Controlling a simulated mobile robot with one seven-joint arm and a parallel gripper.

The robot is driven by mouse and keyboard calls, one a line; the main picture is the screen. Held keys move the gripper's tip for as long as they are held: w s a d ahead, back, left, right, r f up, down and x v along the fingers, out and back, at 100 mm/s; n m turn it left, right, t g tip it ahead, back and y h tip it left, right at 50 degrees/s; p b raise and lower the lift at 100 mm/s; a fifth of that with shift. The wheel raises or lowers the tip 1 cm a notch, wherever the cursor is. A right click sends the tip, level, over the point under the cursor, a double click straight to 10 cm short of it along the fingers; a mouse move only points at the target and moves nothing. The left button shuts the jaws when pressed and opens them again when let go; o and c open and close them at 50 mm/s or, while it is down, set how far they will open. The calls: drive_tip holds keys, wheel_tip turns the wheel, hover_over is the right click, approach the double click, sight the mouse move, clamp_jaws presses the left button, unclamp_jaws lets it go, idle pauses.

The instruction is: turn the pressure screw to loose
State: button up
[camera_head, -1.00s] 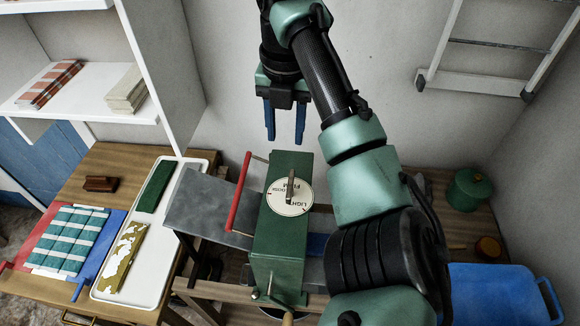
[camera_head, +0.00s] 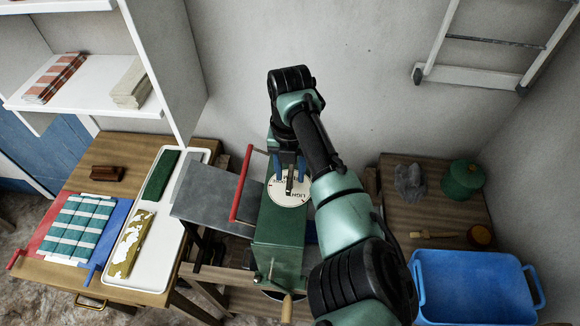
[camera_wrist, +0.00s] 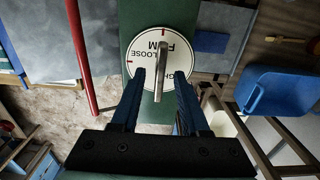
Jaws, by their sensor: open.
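The pressure screw's grey bar handle (camera_head: 290,182) stands on a round white dial (camera_head: 276,192) with printed words. The dial is on top of a green press housing (camera_head: 278,243). In the wrist view the handle (camera_wrist: 158,88) runs up and down the picture, across the dial (camera_wrist: 147,70), where LOOSE shows left of the handle and FIRM is partly covered by it. My gripper (camera_head: 288,167) is over the dial, pointing down. In the wrist view its two blue fingers (camera_wrist: 160,78) are apart, one on each side of the handle, with gaps visible.
A red bar (camera_head: 241,186) runs along the housing's left side, beside a grey metal plate (camera_head: 208,194). A small crank with a wooden grip (camera_head: 287,308) sticks out at the front. A blue tub (camera_head: 470,290) and a green pot (camera_head: 462,181) are at the right.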

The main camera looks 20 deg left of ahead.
drive_tip(key=shift+f, duration=0.1)
clamp_jaws()
